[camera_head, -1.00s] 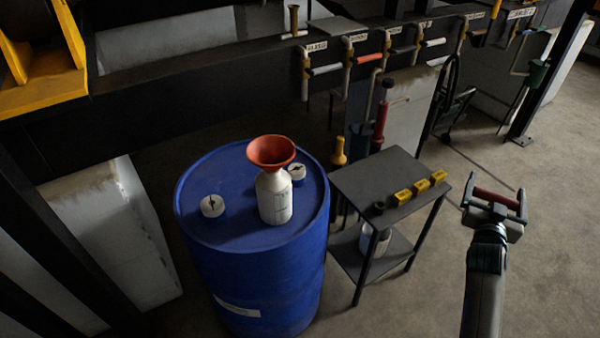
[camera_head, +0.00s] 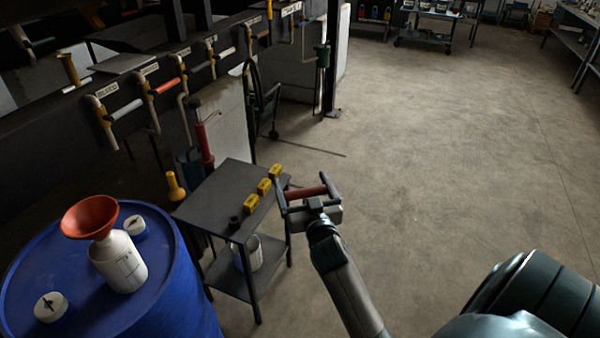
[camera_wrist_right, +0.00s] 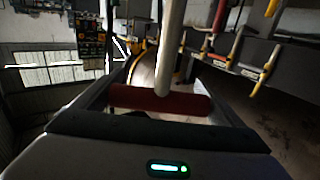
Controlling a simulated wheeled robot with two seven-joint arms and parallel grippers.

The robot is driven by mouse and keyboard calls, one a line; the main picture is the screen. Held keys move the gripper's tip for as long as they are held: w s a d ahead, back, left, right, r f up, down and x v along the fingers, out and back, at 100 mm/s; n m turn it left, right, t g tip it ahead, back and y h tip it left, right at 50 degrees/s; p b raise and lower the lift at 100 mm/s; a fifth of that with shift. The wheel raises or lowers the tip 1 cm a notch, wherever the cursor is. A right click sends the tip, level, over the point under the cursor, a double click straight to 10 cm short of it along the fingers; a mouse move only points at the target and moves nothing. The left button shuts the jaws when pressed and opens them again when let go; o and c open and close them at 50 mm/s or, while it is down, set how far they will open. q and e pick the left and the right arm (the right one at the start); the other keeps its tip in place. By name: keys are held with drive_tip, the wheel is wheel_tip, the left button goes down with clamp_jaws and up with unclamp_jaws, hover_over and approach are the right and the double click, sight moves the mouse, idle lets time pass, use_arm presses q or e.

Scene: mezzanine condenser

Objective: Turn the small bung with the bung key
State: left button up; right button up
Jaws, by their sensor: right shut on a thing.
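My right gripper (camera_head: 302,184) is shut on a red bar handle, taken to be the bung key (camera_head: 305,192), above the floor right of the small table. In the right wrist view the red handle (camera_wrist_right: 135,98) lies across between the fingers, with a pale shaft (camera_wrist_right: 170,50) running from its middle. A blue drum (camera_head: 175,300) stands at lower left, apart from the gripper. Its top has two white round bungs: one near the front (camera_head: 50,307) and one behind (camera_head: 134,226), beside the bottle. My left gripper is out of view.
A white bottle (camera_head: 120,262) with a red funnel (camera_head: 90,216) stands on the drum. The small dark table (camera_head: 215,195) holds several yellow blocks (camera_head: 264,187); a white container (camera_head: 250,253) is on its lower shelf. Labelled pipes with handles line the back. Floor at right is clear.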

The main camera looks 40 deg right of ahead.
drive_tip(key=s+a+n+y+b, duration=0.2)
drive_tip(key=s+a, duration=0.5)
drive_tip(key=a, duration=0.4)
drive_tip(key=s+a+n+t+y+b, duration=0.1)
drive_tip(key=s+a+n+y+b, duration=0.1)
drive_tip(key=s+a, duration=0.6)
drive_tip(key=a+f+y+b, duration=0.1)
drive_tip(key=a+y, duration=0.1)
drive_tip(key=a, duration=0.1)
drive_tip(key=shift+s+y, duration=0.3)
drive_tip(key=shift+y, duration=0.1)
drive_tip(key=shift+a, duration=0.15)
